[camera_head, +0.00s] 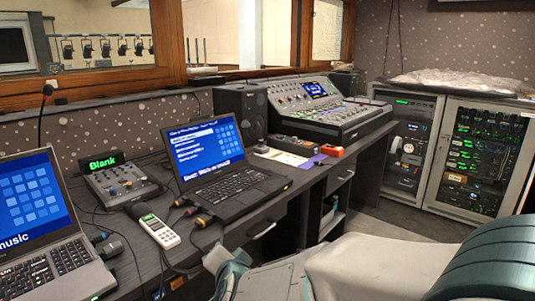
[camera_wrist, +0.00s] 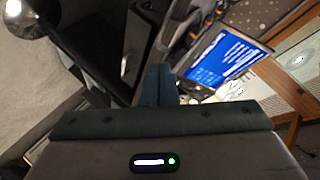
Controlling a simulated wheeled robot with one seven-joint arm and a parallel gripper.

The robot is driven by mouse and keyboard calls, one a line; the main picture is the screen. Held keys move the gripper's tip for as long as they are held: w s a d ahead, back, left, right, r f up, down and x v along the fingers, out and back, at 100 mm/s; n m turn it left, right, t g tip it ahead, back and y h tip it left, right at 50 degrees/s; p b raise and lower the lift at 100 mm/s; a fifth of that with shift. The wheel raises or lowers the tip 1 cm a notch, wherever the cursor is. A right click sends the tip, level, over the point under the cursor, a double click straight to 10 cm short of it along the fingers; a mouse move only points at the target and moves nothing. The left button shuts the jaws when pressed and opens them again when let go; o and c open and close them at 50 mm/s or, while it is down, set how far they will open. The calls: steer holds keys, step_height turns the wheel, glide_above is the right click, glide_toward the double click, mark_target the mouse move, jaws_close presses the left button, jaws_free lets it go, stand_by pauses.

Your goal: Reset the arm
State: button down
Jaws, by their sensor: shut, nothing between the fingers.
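My arm reaches in from the lower right of the head view. My gripper (camera_head: 218,258) is at its end, in front of the desk edge, below the black laptop and the white handheld recorder. In the wrist view my gripper's fingers (camera_wrist: 158,84) are together with nothing between them. The small fader console (camera_head: 122,183) sits on the desk at the left, and its display (camera_head: 101,162) reads "Blank" in green. My gripper is to the right of this console and apart from it.
The black laptop (camera_head: 212,160) stands open on the desk (camera_head: 180,268), with the white recorder (camera_head: 159,231) and cables before it. A grey laptop (camera_head: 40,230) is at far left. A large mixing console (camera_head: 325,108) and equipment racks (camera_head: 480,155) stand farther back. Floor shows at right.

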steer(key=s+d+r+n+g+p, duration=0.2)
steer(key=s+d+r+p, duration=0.1)
steer(key=d+r+p, duration=0.35)
steer(key=s+d+r+n+g+p, duration=0.3)
steer(key=d+r+p, duration=0.2)
steer(key=r+p, duration=0.2)
steer(key=s+d+r+n+g+h+p, duration=0.1)
steer(key=s+d+r+g+h+p, duration=0.3)
steer(key=s+d+r+p, duration=0.5)
steer(key=s+d+p, duration=0.1)
steer(key=s+d, duration=0.2)
steer(key=d, duration=0.1)
steer(key=shift+d+r+n+g+p, duration=0.2)
steer(key=shift+r+n+g+p, duration=0.1)
steer(key=shift+r, duration=0.05)
